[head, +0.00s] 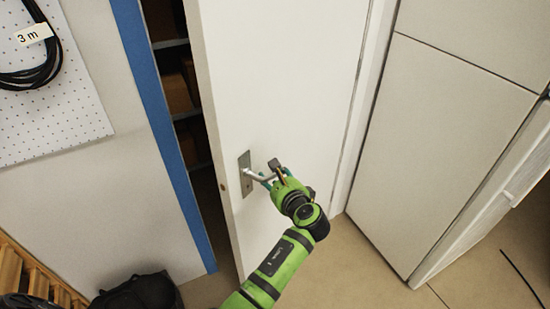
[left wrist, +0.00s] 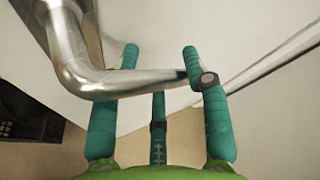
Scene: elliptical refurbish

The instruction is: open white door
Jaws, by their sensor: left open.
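The white door (head: 283,85) stands ajar, with a dark gap between its left edge and the blue frame. Its metal lever handle (head: 258,177) sits on a plate near the left edge. In the left wrist view the lever (left wrist: 120,84) runs across the space between the teal fingers of my left gripper (left wrist: 160,62). The left gripper is open around the lever, and its tip lies against or close to the right finger; I cannot tell if they touch. In the head view my left gripper (head: 277,177) is at the handle. My right gripper is not in view.
The blue door frame (head: 162,130) and shelves (head: 182,95) show through the gap. A pegboard with a coiled black cable (head: 40,75) hangs at left. A black bag (head: 140,292) lies on the floor at lower left. Light panels (head: 440,130) stand at right. Some floor is clear.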

